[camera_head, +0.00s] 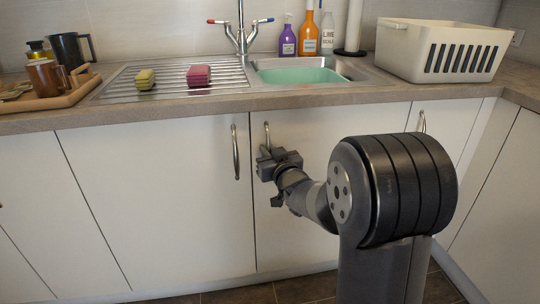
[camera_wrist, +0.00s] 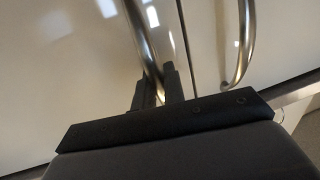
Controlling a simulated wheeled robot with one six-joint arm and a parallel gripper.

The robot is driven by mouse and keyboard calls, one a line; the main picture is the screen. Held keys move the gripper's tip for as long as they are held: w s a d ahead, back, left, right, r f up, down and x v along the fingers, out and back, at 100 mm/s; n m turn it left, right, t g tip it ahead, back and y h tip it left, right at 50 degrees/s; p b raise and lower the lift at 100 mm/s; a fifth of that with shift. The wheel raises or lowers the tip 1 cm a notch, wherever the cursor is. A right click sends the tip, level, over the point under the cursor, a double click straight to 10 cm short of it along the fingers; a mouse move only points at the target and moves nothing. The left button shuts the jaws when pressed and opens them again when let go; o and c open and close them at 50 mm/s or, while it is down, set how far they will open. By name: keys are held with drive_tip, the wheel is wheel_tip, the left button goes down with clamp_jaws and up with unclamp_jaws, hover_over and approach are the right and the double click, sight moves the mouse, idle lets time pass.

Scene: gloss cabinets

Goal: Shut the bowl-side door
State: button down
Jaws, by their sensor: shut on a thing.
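The bowl-side door (camera_head: 300,225) is the white door under the green sink bowl (camera_head: 300,75), right of the middle seam. It looks flush or nearly flush with its neighbour; I cannot tell if a small gap is left. Its upright metal handle (camera_head: 267,135) is near its top left corner. My gripper (camera_head: 266,158) is at the lower part of this handle, shut on it. In the wrist view the handle (camera_wrist: 146,45) runs down between my dark fingers (camera_wrist: 158,90). My arm hides the door's right part.
The neighbouring left door (camera_head: 150,200) is closed, its handle (camera_head: 235,152) close beside my gripper; it also shows in the wrist view (camera_wrist: 246,45). The worktop edge (camera_head: 200,113) is above. A white basket (camera_head: 440,50) and bottles stand on top, clear of my arm.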

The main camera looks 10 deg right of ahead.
drive_tip(key=shift+w+r, duration=0.15)
drive_tip(key=shift+r, duration=0.05)
drive_tip(key=c, duration=1.6)
unclamp_jaws()
drive_tip(key=shift+c, duration=0.2)
drive_tip(key=shift+d, duration=0.1)
drive_tip(key=shift+s+d+f, duration=0.1)
drive_tip(key=shift+s, duration=0.3)
drive_tip(key=s+d+p, duration=0.1)
drive_tip(key=s+p, duration=0.1)
drive_tip(key=s, duration=0.8)
drive_tip(key=shift+d, duration=0.2)
